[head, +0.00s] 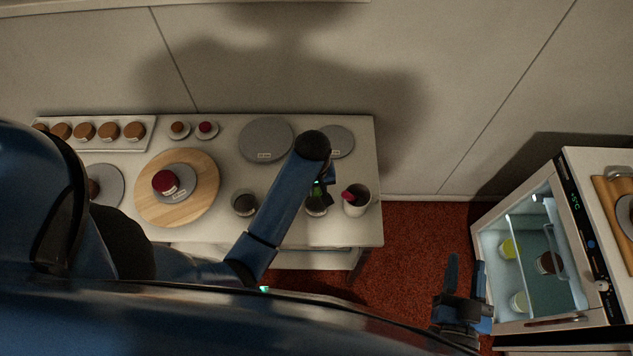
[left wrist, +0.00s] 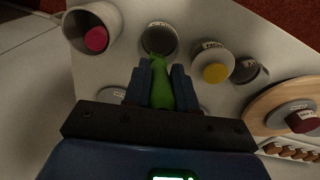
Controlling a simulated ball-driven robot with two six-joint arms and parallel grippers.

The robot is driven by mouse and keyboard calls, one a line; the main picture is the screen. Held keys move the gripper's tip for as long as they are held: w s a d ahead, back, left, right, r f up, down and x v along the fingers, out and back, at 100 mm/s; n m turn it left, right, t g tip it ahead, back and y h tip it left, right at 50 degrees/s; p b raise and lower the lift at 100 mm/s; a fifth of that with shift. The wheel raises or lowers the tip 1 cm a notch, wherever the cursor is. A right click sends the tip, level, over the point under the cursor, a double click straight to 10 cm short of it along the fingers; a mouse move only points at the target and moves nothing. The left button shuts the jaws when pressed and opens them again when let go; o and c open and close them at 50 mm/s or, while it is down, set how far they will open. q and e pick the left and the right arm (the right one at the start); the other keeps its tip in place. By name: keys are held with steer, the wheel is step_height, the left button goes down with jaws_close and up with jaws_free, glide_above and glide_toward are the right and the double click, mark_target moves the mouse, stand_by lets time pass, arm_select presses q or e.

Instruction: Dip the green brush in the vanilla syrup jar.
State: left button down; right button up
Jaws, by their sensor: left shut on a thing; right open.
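My left gripper (head: 322,190) is shut on the green brush (left wrist: 162,90), which points away from the wrist. In the left wrist view the brush's far end overlaps the near rim of a round dark jar (left wrist: 158,37); I cannot tell whether it is inside. A jar with a yellow top (left wrist: 215,73) and a darker jar (left wrist: 250,71) stand to its right. Their labels are too small to read, so I cannot tell which is vanilla. In the head view my arm hides the yellow-topped jar. My right gripper (head: 464,280) is open and empty, off the table near the fridge.
A white cup (head: 357,206) with a pink-ended brush stands right of the dark jar. A wooden turntable (head: 204,205) with a red cake, grey discs (head: 265,139) and a tray (head: 142,143) of brown cakes share the table. An open fridge (head: 500,310) stands at right.

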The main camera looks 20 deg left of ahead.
mark_target(316, 193)
arm_select(q)
steer(key=shift+f, duration=0.4)
steer(key=shift+s+d+f+b, duration=0.1)
steer(key=shift+d+f+b, duration=0.1)
steer(key=shift+f+b, duration=0.5)
steer(key=shift+a+f+b, duration=0.15)
steer(key=shift+f+b, duration=0.4)
steer(key=shift+f, duration=0.85)
steer(key=shift+f+b, duration=0.4)
steer(key=shift+f, duration=0.3)
steer(key=shift+r, duration=0.1)
